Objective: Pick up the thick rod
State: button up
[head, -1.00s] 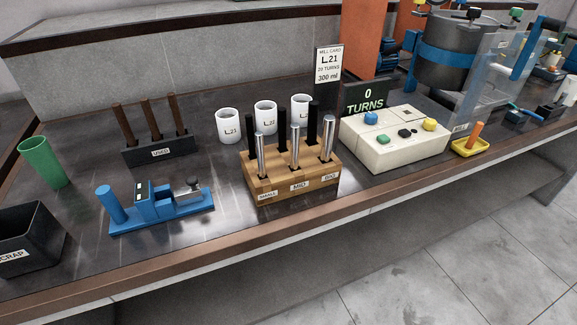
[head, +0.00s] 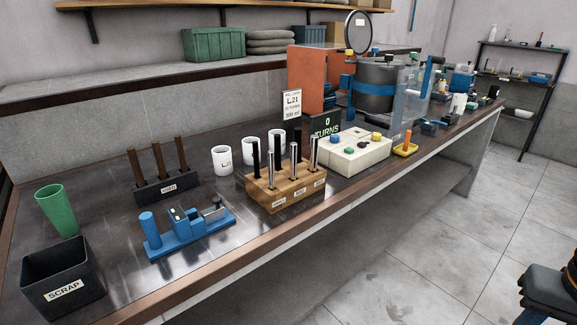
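A wooden block (head: 283,196) with small front labels stands near the front edge of the bench. It holds several upright rods. Three are silver in the front row: a left one (head: 270,167), a middle one (head: 294,160) and a right one (head: 315,153). The right silver rod looks the thickest, but the difference is small at this distance. Black rods (head: 256,155) stand in the row behind. The labels are too small to read for sure.
Left of the block are a blue gauge-like fixture (head: 190,237), a dark rack of brown rods (head: 167,189), a green cup (head: 58,212) and a scrap bin (head: 60,278). White cups (head: 222,160) stand behind. A cream button box (head: 345,156) stands close on the right.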

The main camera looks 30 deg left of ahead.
aim_at(315, 141)
jog(key=u, duration=1.6)
